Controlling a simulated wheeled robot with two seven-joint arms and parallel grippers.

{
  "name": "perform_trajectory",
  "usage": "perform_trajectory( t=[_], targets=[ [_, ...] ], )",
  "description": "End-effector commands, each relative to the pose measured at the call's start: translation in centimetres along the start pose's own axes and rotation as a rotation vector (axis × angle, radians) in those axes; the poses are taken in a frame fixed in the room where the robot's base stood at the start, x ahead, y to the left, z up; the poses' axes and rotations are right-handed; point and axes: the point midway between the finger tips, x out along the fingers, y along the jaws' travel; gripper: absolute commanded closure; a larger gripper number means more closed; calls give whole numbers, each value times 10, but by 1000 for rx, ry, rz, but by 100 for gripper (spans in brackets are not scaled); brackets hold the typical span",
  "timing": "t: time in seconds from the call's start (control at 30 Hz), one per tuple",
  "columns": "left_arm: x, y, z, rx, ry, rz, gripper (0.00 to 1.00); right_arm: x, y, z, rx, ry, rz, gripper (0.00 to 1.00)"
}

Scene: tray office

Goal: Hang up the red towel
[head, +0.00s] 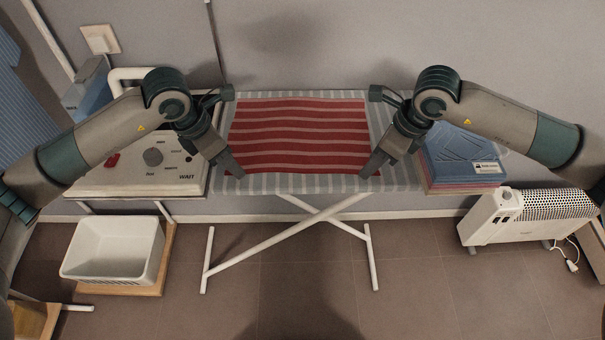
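The red towel (298,135) has pale stripes and lies flat and spread out on the ironing board (300,185), which has a grey-striped cover. My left gripper (236,176) points down at the towel's near left corner. My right gripper (368,174) points down at the towel's near right corner. From this view I cannot tell whether the fingers of either gripper are apart or closed on the cloth. No hanging rail or hook for the towel is clearly visible.
A white heater (530,217) with a cable stands on the floor. The floor in front is clear.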

Motion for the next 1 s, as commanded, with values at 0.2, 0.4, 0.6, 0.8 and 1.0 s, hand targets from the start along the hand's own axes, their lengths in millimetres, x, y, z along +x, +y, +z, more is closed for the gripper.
perform_trajectory(
  t=[0.2,0.4,0.6,0.8,1.0],
  targets=[
    [1,0,0,0,0,0,64,1,0,0,0,0,0,64],
    [2,0,-1,0,0,0,76,2,0,-1,0,1,0,76],
    [2,0,-1,0,1,-1,100,2,0,-1,0,1,1,100],
    [2,0,-1,0,1,-1,100,2,0,-1,0,2,2,100],
    [2,0,-1,0,2,-1,100,2,0,-1,0,2,2,100]
  ],
)
